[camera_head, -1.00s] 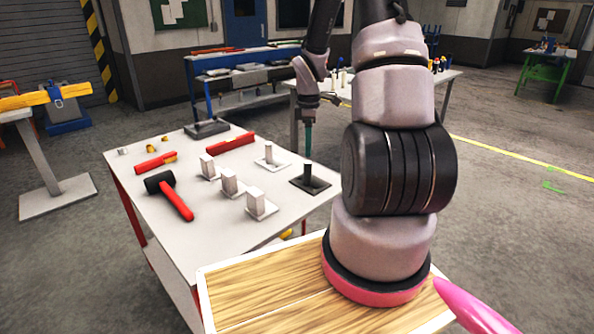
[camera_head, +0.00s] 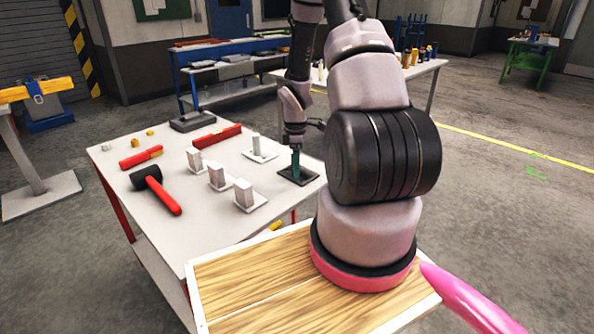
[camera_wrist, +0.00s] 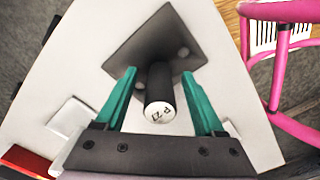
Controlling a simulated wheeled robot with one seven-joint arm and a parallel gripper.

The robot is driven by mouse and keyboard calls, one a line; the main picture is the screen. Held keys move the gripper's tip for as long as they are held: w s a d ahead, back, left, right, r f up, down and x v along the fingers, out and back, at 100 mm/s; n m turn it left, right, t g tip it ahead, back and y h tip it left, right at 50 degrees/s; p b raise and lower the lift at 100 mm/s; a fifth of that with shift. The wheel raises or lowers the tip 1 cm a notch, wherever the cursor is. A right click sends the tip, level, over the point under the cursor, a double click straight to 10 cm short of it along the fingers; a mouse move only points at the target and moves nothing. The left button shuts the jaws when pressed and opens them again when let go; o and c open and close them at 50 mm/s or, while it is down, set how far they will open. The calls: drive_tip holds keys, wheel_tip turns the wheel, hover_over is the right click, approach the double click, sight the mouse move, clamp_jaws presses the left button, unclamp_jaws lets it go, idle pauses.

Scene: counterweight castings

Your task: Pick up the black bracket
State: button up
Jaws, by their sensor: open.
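The black bracket (camera_head: 307,178) stands at the right corner of the white table, a dark square plate with an upright post. In the wrist view its plate (camera_wrist: 140,48) lies flat and the post (camera_wrist: 158,74) points up at the camera, with a white marked top. My gripper (camera_head: 296,163) is over the bracket, pointing down. In the wrist view its green fingers (camera_wrist: 160,93) are spread, one on each side of the post, with gaps between. In the head view the fingers hide most of the post.
Several white brackets (camera_head: 216,177) stand left of the black one; the closest (camera_head: 259,153) is just behind-left. A black-headed mallet (camera_head: 157,188), red bars (camera_head: 217,137) and a dark block (camera_head: 193,121) share the table (camera_head: 170,235).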

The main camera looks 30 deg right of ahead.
clamp_jaws()
drive_tip(key=shift+r, duration=0.1)
idle(1.2)
